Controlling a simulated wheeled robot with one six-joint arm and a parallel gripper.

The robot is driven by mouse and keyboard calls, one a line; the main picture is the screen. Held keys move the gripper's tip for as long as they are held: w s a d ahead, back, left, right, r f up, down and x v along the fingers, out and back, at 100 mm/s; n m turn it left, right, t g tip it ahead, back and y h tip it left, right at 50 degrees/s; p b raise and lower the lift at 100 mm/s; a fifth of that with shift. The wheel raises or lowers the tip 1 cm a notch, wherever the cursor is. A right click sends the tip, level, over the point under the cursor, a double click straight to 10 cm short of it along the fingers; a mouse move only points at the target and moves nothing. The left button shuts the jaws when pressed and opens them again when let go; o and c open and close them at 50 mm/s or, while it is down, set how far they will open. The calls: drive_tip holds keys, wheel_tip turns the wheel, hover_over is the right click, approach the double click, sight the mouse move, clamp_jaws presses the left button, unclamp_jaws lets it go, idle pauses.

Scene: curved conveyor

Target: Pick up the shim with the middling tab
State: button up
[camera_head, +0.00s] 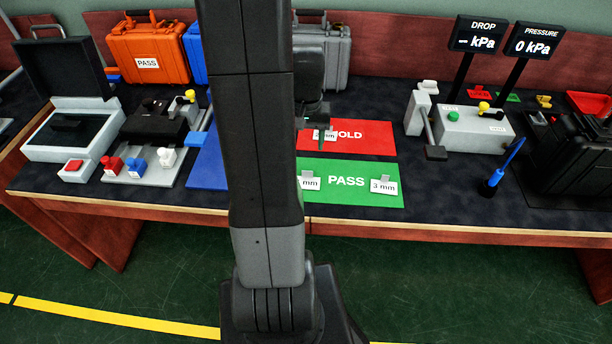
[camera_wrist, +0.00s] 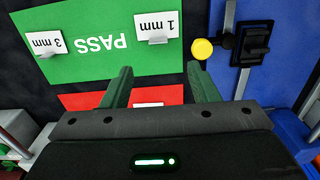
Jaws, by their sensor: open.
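A green PASS mat (camera_head: 345,170) lies on the bench with a grey shim by the 3 mm card (camera_head: 383,187) and another by a partly hidden card (camera_head: 311,183). In the wrist view, that second card (camera_wrist: 158,22) reads 1 mm, with a small grey shim (camera_wrist: 157,40) at its edge. The red HOLD mat (camera_head: 365,136) carries a card (camera_head: 325,136) whose number is hidden; in the wrist view only a white edge shows. My gripper (camera_wrist: 160,83) is open, its fingers apart above the HOLD mat area, with nothing visible between them.
A blue tool with a yellow knob (camera_wrist: 202,49) and black clamp (camera_wrist: 256,45) stands beside the mats. A grey pressure fixture (camera_head: 473,128) is to the right, an orange case (camera_head: 150,50) at the back left. Bare dark bench lies right of the mats.

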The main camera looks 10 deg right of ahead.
sight(307, 180)
wheel_tip(307, 180, down, 11)
drive_tip(key=shift+d+f, duration=0.1)
drive_tip(key=shift+f, duration=0.1)
idle(0.4)
drive_tip(key=shift+s, duration=0.1)
drive_tip(key=c, duration=1.1)
drive_tip(key=shift+o, duration=0.2)
drive_tip(key=shift+r, duration=0.15)
